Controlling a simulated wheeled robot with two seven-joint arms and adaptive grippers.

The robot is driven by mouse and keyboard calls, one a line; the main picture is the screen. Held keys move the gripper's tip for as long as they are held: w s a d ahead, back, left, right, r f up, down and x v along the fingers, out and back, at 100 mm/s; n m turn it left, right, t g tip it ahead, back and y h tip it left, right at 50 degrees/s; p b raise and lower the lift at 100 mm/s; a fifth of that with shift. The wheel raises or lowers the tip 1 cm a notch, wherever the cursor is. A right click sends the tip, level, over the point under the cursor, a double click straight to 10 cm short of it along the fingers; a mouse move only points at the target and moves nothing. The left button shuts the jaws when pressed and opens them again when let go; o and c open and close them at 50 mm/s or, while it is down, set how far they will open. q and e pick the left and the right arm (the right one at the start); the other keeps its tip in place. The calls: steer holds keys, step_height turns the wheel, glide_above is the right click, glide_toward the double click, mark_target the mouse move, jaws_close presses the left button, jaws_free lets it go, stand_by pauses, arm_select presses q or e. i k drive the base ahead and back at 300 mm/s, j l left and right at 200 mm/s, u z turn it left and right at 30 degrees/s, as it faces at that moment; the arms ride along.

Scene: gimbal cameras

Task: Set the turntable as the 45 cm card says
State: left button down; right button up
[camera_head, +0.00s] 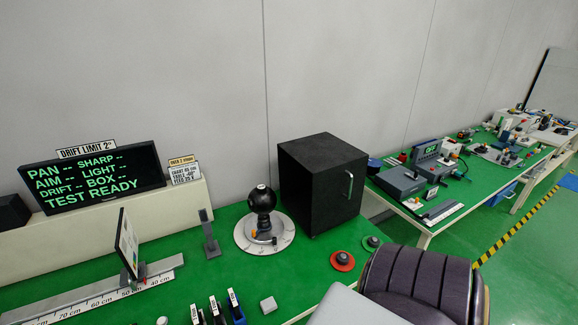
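The turntable (246,240) is a pale disc with marks around its rim, lying on the green bench top. A black ball-shaped gimbal camera (262,199) stands on it, with a small orange part low on its front. A chart panel (127,243) stands upright on a scale rail (100,292), close to the 50 cm mark. Neither gripper is in view.
A black box (320,183) with a handle stands right of the turntable. A display (92,178) reads "TEST READY". A red-based knob (342,260) and a green-based one (372,242) sit near the right edge.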

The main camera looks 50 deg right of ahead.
mark_target(272, 236)
steer(key=z, duration=1.5)
